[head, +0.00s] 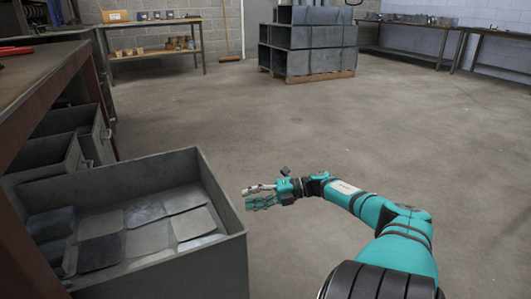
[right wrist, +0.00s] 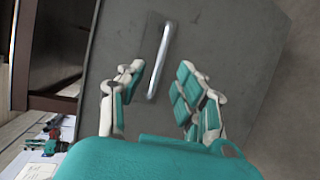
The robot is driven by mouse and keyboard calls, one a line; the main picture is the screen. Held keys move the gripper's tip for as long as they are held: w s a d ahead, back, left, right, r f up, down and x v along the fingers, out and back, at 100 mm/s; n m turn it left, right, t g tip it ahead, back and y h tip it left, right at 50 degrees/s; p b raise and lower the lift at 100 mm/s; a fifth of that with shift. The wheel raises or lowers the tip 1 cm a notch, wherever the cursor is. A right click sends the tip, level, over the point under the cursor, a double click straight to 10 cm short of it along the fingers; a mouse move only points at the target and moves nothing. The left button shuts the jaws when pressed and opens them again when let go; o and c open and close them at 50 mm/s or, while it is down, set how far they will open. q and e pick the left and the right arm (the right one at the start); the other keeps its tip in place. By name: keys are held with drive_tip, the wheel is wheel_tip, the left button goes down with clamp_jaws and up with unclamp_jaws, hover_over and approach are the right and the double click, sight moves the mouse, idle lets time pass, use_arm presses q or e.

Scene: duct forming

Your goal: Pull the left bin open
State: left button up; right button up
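The nearest grey metal bin (head: 222,218) stands pulled well out from under the bench at the lower left of the head view, its top open and flat grey sheets inside. My right gripper (head: 251,197) is beside its right-hand front face. In the right wrist view, a silver bar handle (right wrist: 160,60) is on the grey bin face (right wrist: 225,40). My right gripper (right wrist: 157,80) is open there, its fingers apart on both sides of the handle's lower end. I cannot tell whether they touch it. My left gripper is not in view.
Two more grey bins (head: 92,125) sit behind, under the bench (head: 45,75), and stick out less. The concrete floor (head: 330,130) to the right is clear. A stack of grey ducts (head: 305,45) on a pallet and side tables (head: 150,24) stand at the back.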

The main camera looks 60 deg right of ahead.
drive_tip(key=v, duration=0.5)
drive_tip(key=shift+s+d, duration=0.1)
drive_tip(key=shift+s, duration=0.1)
idle(0.4)
